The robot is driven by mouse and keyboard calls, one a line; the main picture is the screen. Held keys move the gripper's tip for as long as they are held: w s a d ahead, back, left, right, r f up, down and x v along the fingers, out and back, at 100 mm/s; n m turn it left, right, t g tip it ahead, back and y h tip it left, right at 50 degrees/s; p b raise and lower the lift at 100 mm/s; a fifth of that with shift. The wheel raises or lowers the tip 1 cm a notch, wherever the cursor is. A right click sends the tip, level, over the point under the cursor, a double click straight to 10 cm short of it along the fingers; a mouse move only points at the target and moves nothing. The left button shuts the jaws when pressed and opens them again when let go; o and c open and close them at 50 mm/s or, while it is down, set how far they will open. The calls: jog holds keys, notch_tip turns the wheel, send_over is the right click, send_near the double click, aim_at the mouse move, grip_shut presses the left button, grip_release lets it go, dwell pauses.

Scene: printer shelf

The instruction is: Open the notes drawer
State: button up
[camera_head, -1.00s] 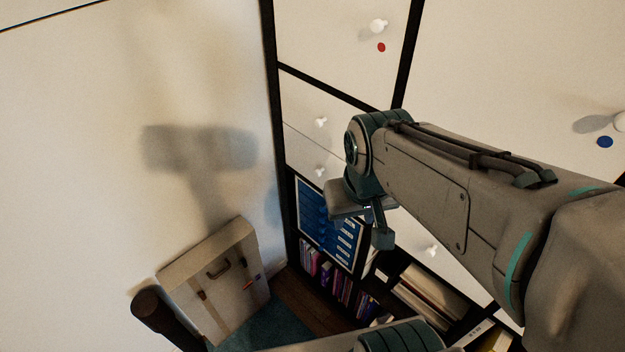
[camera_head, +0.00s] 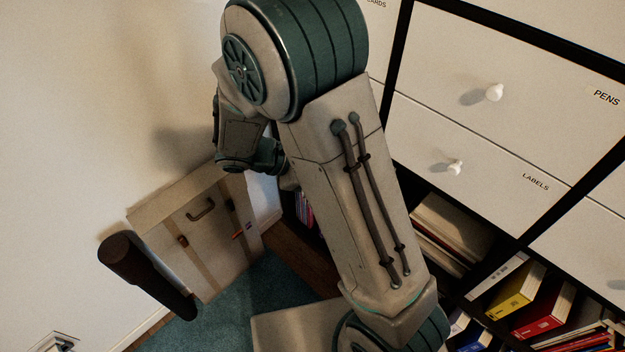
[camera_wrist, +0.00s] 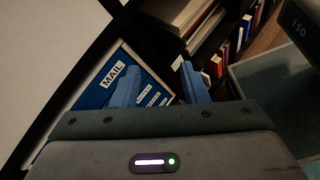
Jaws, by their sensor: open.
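In the wrist view a blue drawer unit (camera_wrist: 93,97) with white labels stands in the shelf. Its top label reads MAIL; the smaller labels below are too blurred to read, so I cannot tell which drawer is notes. My gripper (camera_wrist: 158,76) is open, its two blue fingers spread in front of the unit, one finger overlapping the labelled fronts in the picture. Nothing shows between the fingers, and I cannot tell whether they touch a drawer. In the head view my arm hides the blue unit and the fingers.
White drawers labelled PENS (camera_head: 540,85) and LABELS (camera_head: 480,150) have white knobs. Books and binders (camera_head: 545,315) fill lower shelves. A beige case (camera_head: 205,240) leans against the wall at left, near a dark cylindrical object (camera_head: 145,275). A dark shelf post (camera_wrist: 75,75) runs beside the blue unit.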

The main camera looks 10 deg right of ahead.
jog(key=w+a+f+n+t+h+b, duration=0.2)
jog(key=w+a+f+n+t+b, duration=0.3)
jog(key=f, duration=0.4)
jog(key=w+a+f+n+t+h+b, duration=0.1)
jog(key=w+a+f+n+t+b, duration=0.1)
jog(key=a+f+n+t+b, duration=0.5)
jog(key=w+d+f+g, duration=0.1)
jog(key=w+d, duration=0.3)
jog(key=d, duration=0.2)
jog(key=w+d+f+m+g, duration=0.1)
jog(key=w+d, duration=0.3)
jog(key=d, duration=0.2)
jog(key=shift+d+f, duration=0.15)
jog(key=shift+d, duration=0.05)
jog(key=shift+s+a+p, duration=0.1)
jog(key=shift+p, duration=0.2)
grip_shut()
